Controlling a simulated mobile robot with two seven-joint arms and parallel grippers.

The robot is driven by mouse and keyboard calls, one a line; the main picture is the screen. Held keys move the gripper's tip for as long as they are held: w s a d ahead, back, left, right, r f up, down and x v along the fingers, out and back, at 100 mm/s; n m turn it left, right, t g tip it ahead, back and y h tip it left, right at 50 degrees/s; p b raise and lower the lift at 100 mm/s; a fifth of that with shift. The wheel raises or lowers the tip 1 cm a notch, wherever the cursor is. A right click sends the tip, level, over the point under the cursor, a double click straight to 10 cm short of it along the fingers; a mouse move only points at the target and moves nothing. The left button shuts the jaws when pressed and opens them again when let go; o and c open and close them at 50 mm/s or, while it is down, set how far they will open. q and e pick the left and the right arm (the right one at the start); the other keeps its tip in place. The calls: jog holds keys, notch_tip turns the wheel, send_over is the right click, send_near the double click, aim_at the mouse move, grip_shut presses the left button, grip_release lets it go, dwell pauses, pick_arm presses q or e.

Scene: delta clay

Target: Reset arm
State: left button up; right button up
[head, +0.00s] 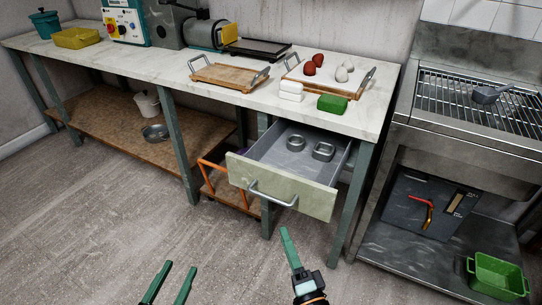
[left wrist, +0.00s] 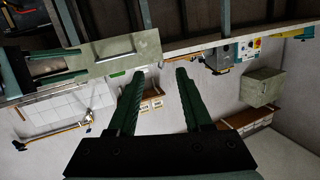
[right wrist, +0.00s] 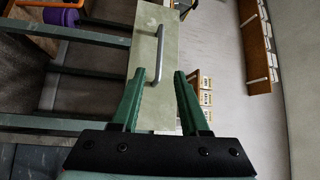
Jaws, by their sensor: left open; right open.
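My left gripper (head: 170,283) is low in the head view, its two green fingers apart and empty above the floor. In the left wrist view its fingers (left wrist: 160,85) are spread with nothing between them. My right gripper (head: 290,250) is to its right, in front of the open drawer (head: 285,190). In the right wrist view its fingers (right wrist: 158,85) are apart and empty, with the drawer handle (right wrist: 159,55) beyond them. Both grippers appear apart from the drawer. The drawer holds two metal ring-shaped pieces (head: 323,151).
Floor at left is clear.

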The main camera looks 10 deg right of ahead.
pick_arm(q)
jog(key=shift+r, duration=0.1)
jog(key=s+a+n+g+y+p, duration=0.2)
jog(key=s+g+p, duration=0.4)
jog(key=p, duration=1.5)
jog(key=s, duration=0.3)
jog(key=shift+r+p, duration=0.4)
pick_arm(e)
jog(key=s+d+r+n+g+h, duration=0.1)
jog(key=s+d+n+g, duration=0.3)
jog(key=s+n, duration=0.4)
jog(key=s+d+r+n+g, duration=0.3)
jog(key=s+n+g, duration=0.3)
jog(key=s+n, duration=0.2)
jog(key=shift+s+d+r+h, duration=0.15)
jog(key=shift+d+h, duration=0.25)
jog(key=shift+d, duration=0.5)
pick_arm(q)
jog(key=shift+w, duration=0.15)
